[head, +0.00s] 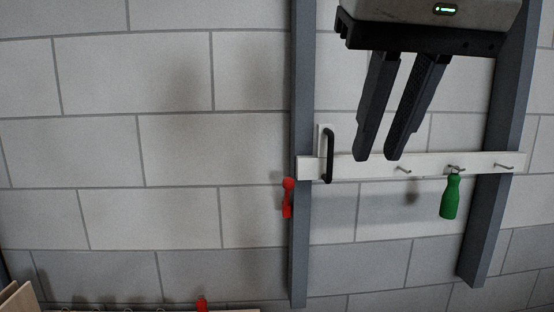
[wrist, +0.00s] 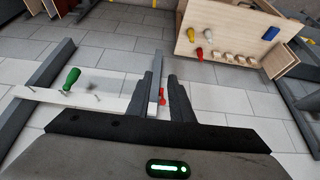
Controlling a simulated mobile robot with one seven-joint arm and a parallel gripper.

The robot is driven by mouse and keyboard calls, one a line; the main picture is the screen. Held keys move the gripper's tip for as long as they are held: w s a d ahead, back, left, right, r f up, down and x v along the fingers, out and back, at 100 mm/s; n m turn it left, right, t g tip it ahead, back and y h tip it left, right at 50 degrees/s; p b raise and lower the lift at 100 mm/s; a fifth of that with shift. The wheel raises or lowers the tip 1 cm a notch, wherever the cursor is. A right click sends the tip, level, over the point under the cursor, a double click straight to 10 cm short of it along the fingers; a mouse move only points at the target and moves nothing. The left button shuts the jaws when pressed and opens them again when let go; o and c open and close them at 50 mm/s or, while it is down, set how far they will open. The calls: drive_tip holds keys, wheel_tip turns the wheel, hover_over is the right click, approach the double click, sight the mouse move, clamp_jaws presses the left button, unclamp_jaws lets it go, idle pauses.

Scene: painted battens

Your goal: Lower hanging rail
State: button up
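The white rail (head: 430,164) runs across two grey uprights in the head view, slightly tilted, its right end a little higher. A black handle (head: 329,156) stands on its left part. A green-handled tool (head: 450,197) hangs from one of its hooks. The rail (wrist: 50,97) and green tool (wrist: 72,77) also show at left in the wrist view. My gripper (head: 377,158) points down, its fingers apart with nothing between them. In the head view its tips appear right of the handle and overlap the rail's upper edge; I cannot tell whether they touch it. The wrist view does not clearly show the handle.
The left upright (head: 301,80) and right upright (head: 495,150) flank the rail. A red object (head: 288,198) is at the left upright, below the rail's end. In the wrist view a wooden board (wrist: 225,40) with colored tools stands at upper right. The wall left of the uprights is bare.

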drive_tip(key=shift+r, duration=0.15)
drive_tip(key=shift+c, duration=0.4)
drive_tip(key=shift+w, duration=0.15)
drive_tip(key=c, duration=0.4)
drive_tip(key=shift+t, duration=0.7)
drive_tip(key=w, duration=0.4)
drive_tip(key=w+d+r, duration=0.1)
drive_tip(key=w, duration=0.4)
drive_tip(key=w+d, duration=0.1)
drive_tip(key=w, duration=0.4)
drive_tip(key=shift+w+d+r, duration=0.1)
drive_tip(key=shift+w+r, duration=0.05)
drive_tip(key=shift+r, duration=0.1)
clamp_jaws()
drive_tip(key=t, duration=0.2)
hover_over(338, 156)
drive_tip(key=s, duration=0.3)
wheel_tip(338, 156, down, 8)
drive_tip(key=shift+s+f, duration=0.2)
drive_tip(key=shift+f, duration=1.7)
